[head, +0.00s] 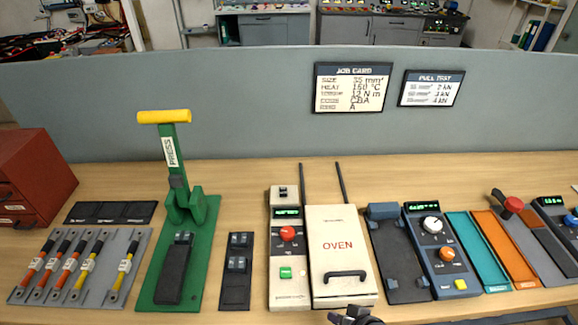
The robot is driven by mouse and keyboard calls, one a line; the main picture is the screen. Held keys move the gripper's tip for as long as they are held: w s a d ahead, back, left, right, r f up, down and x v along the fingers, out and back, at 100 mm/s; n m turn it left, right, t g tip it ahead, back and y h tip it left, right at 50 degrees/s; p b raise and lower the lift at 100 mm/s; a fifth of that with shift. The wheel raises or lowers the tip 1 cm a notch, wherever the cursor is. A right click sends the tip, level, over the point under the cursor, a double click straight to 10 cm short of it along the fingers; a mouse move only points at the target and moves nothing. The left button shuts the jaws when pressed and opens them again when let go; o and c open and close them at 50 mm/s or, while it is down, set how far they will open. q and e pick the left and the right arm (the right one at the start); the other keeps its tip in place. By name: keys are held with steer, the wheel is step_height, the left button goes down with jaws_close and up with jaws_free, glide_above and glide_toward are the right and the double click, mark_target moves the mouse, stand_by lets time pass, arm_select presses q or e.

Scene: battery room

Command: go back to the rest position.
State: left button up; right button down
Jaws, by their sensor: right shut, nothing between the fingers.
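My right gripper (354,316) shows only in part at the bottom edge of the head view, just below the front of the cream oven (340,230). It is shut with nothing between its fingers. It is apart from the oven's dark handle (345,275). My left gripper is not in view.
A wooden bench holds a green press (178,210) with a yellow handle, a rack of cables (80,265), a red cabinet (33,180), a control box (288,245), and teal (478,252) and orange (506,250) trays. A grey partition (220,100) stands behind. Bare wood shows behind the devices.

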steer(key=s+d+f+g+h+b, duration=0.1)
steer(key=s+d+f+b, duration=0.15)
steer(key=f, duration=0.45)
steer(key=s+d+f+n+g+h+b, duration=0.1)
steer(key=s+f+b, duration=0.3)
steer(key=f, duration=0.3)
steer(key=s+d+f+g+h+b, duration=0.1)
steer(key=s+f+h+b, duration=0.15)
steer(key=f, duration=0.45)
arm_select(q)
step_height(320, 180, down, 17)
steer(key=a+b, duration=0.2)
steer(key=b, duration=0.5)
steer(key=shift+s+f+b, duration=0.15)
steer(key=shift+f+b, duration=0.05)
steer(key=shift+b, duration=0.1)
arm_select(e)
steer(key=s+d+f+n+g, duration=0.1)
steer(key=s+f, duration=0.5)
steer(key=s, duration=0.3)
steer(key=s+d+f+n+g, duration=0.1)
steer(key=s+f+n+g, duration=0.1)
steer(key=s+f, duration=0.5)
steer(key=shift+s+d+f+g+h, duration=0.25)
steer(key=shift+s+d+g+h, duration=0.15)
steer(key=shift+s, duration=0.8)
